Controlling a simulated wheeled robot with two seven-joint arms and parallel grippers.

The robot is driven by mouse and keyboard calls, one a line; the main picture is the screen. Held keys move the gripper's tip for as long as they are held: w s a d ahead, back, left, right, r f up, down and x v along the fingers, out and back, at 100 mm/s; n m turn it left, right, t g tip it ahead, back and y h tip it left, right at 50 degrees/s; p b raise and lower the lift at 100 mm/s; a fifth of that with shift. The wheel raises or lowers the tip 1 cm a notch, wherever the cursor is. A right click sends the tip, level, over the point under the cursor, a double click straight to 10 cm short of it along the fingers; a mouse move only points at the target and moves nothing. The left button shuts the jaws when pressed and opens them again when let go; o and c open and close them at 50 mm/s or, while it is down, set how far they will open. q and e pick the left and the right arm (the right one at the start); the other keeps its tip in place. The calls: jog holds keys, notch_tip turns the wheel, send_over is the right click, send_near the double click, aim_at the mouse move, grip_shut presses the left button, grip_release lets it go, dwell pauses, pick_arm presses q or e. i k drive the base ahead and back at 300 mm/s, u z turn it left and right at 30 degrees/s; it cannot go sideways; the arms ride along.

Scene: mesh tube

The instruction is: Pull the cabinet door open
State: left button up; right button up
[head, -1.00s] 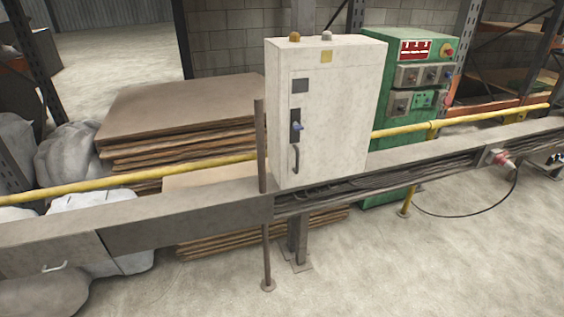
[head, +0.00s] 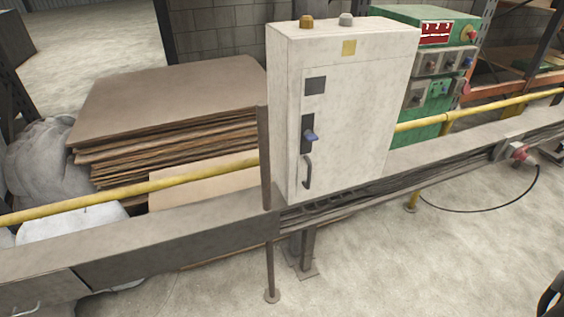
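The cabinet (head: 400,90) is a white upright box standing on a grey rail in the middle of the head view. Its door (head: 328,115) faces me and looks closed. The door carries a dark curved handle (head: 308,172) low on its left side, with a blue knob (head: 311,135) on a dark plate above it. A small black part at the lower right edge may be a piece of my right arm; no fingertips show. My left gripper is not in view.
A grey rail (head: 180,236) crosses in front, with a thin upright post (head: 265,165) just left of the cabinet. A yellow pipe (head: 190,184) runs behind. Stacked brown sheets (head: 165,95) lie left, a green control box (head: 432,95) stands right. The floor (head: 430,260) in front is clear.

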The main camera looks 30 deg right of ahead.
aim_at(348, 89)
jog(key=z, duration=0.5)
jog(key=i, duration=0.85)
jog(key=z, duration=0.9)
